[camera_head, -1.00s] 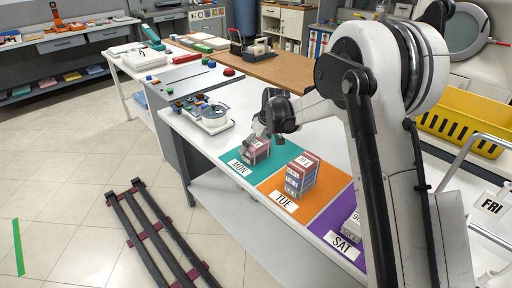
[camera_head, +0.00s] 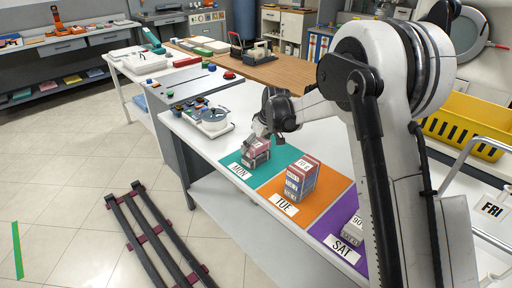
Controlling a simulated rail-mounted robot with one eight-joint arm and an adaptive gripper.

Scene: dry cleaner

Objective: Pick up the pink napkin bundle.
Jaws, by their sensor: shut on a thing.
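The pink napkin bundle (camera_head: 256,147) is at the teal MON mat (camera_head: 283,159) on the white table, on or just above a greyish-pink bundle (camera_head: 258,161). My gripper (camera_head: 254,141) reaches down from the right and is shut on the pink bundle, its fingers at the bundle's upper part. The fingers are small and partly hidden, so the exact grip and any gap below the bundle are hard to tell.
A taller red, blue and grey stack (camera_head: 302,178) stands close by on the orange TUE mat (camera_head: 326,192). A grey bundle (camera_head: 354,232) lies on the purple SAT mat (camera_head: 331,224), partly behind my arm. A white tray (camera_head: 208,129) stands behind left.

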